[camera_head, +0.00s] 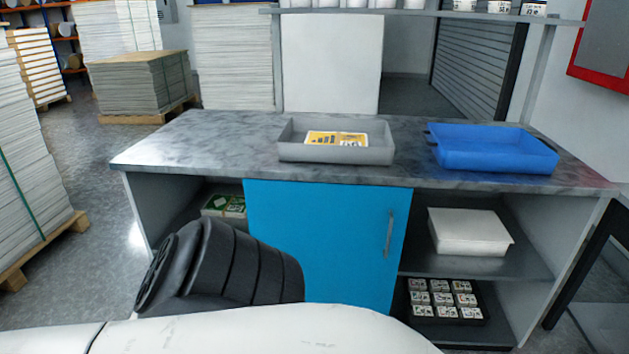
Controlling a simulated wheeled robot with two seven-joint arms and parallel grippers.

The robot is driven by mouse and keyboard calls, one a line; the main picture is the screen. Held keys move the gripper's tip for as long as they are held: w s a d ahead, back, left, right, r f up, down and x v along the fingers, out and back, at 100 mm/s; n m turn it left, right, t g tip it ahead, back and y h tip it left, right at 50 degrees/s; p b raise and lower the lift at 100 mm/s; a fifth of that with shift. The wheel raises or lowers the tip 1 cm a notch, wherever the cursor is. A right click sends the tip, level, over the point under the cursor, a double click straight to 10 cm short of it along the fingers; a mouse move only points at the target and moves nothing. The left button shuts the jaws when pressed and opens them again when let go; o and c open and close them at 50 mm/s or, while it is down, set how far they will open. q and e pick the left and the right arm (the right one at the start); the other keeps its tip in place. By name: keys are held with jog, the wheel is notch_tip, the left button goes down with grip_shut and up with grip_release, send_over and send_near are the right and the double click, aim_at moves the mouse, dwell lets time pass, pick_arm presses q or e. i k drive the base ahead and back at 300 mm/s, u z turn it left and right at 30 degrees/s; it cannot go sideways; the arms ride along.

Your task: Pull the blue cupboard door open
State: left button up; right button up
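The blue cupboard door (330,235) is in the middle of the workbench front, below the grey top, and looks closed. Its slim vertical metal handle (389,233) is near the door's right edge. A dark ribbed part of my arm stands in front of the door's lower left and hides that corner. A white part of my arm covers the bottom of the view. Neither of my grippers' fingertips can be seen, and nothing of mine touches the handle in view.
On the bench top (225,150) are a grey tray (335,153) with a yellow-and-white card and a blue tray (492,149). Right of the door, open shelves hold a white box (468,232) and a black tray of small labelled boxes (445,299). Pallet stacks stand at left.

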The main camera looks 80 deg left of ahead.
aim_at(347, 240)
jog(key=u, duration=2.4)
jog(key=k, duration=0.6)
jog(key=z, duration=0.45)
jog(key=i, duration=0.75)
jog(key=u, duration=0.05)
